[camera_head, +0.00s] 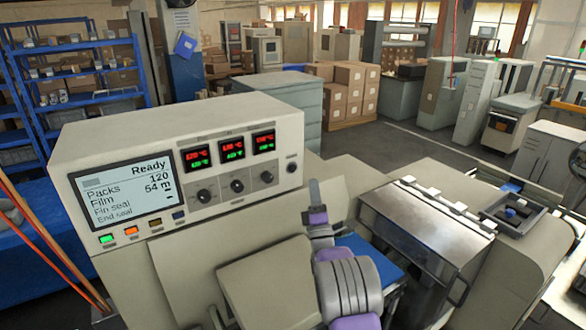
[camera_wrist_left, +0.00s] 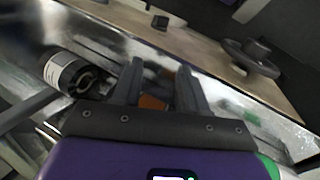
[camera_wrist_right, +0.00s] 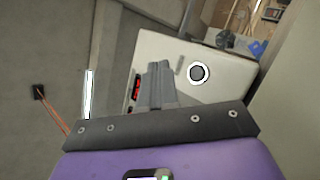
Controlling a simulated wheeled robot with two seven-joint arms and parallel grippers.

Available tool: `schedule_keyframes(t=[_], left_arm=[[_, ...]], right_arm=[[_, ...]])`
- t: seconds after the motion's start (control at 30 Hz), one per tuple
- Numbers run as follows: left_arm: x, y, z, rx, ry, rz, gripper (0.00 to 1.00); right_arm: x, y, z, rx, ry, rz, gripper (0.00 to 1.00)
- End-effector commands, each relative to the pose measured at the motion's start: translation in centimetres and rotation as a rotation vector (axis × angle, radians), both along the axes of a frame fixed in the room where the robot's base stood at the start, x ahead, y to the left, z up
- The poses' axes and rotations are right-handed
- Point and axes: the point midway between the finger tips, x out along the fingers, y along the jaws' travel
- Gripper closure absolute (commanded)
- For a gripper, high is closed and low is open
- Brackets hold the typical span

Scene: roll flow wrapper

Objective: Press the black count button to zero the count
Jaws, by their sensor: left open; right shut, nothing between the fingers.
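In the right wrist view a round black button with a pale ring (camera_wrist_right: 197,72) is on the light panel, to the right of my fingertips. My right gripper (camera_head: 314,183) is shut and empty, pointing up just below and right of the button, apart from it in the picture. It also shows in the right wrist view (camera_wrist_right: 158,66).
Three black knobs (camera_head: 237,186) and a row of small coloured buttons (camera_head: 131,231) are on the same panel. A metal cover (camera_head: 425,225) lies to the right. The left wrist view shows a dark labelled cylinder (camera_wrist_left: 67,72) and a dark handwheel (camera_wrist_left: 248,57).

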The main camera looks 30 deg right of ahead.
Motion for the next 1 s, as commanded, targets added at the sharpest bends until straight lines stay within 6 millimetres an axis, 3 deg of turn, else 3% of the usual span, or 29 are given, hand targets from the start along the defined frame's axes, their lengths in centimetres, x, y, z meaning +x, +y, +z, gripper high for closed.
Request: schedule_keyframes(t=[0.3, 0.5, 1.0], left_arm=[[0.0, 0.0, 2.0, 0.0, 0.0, 0.0, 0.57], [0.0, 0.0, 0.3, 0.0, 0.0, 0.0, 0.57], [0.0, 0.0, 0.2, 0.0, 0.0, 0.0, 0.57]], right_arm=[[4.6, 0.4, 0.1, -0.001, 0.0, 0.001, 1.0], [6.4, 0.5, -0.2, 0.0, -0.001, -0.001, 1.0], [7.2, 0.6, 0.0, 0.002, 0.0, 0.0, 1.0]])
